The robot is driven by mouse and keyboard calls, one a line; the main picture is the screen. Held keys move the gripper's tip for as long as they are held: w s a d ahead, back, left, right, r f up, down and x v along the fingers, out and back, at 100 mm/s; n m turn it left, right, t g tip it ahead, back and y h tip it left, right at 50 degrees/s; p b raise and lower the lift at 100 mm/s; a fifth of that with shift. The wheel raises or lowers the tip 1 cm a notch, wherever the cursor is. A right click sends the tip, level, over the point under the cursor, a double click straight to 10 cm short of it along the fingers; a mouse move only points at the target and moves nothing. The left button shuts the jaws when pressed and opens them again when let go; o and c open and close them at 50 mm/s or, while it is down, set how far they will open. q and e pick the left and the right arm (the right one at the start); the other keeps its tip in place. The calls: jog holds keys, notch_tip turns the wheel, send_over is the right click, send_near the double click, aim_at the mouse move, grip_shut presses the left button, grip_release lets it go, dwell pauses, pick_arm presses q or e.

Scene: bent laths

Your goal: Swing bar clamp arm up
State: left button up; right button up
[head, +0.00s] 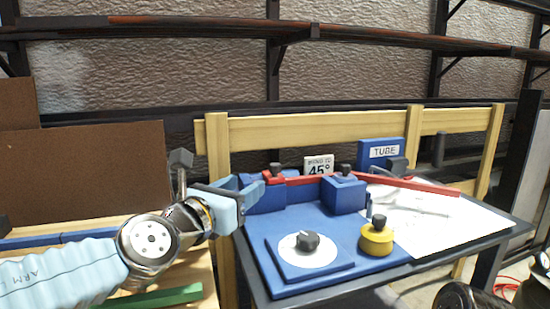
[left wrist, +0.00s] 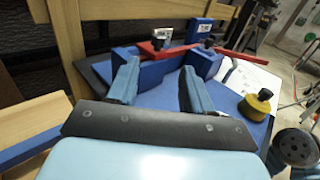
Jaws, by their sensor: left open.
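A red lath (head: 415,184) runs across blue blocks at the back of a blue bench plate and slopes down to the right. Small dark clamp parts (head: 276,170) and (head: 346,170) stand on it at the left and middle blocks. I cannot tell which part is the clamp arm. In the left wrist view, the red lath (left wrist: 151,48) and a grey clamp part (left wrist: 165,33) lie ahead, beyond the fingertips. My left gripper (head: 256,186) is open beside the left block, and its blue fingers (left wrist: 160,78) have nothing between them. The right gripper's fingers are not visible.
A dial on a white disc (head: 306,242) and a yellow knob (head: 377,239) sit at the plate's front. A "45°" sign (head: 318,165) and a blue "TUBE" box (head: 380,153) stand behind. White paper (head: 450,218) covers the right side. A wooden rail (head: 290,127) runs behind.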

aim_at(272, 167)
pick_arm(q)
jog(key=b+x, duration=0.1)
jog(key=x, duration=1.3)
jog(key=shift+a, duration=0.1)
jog(key=shift+c, duration=0.3)
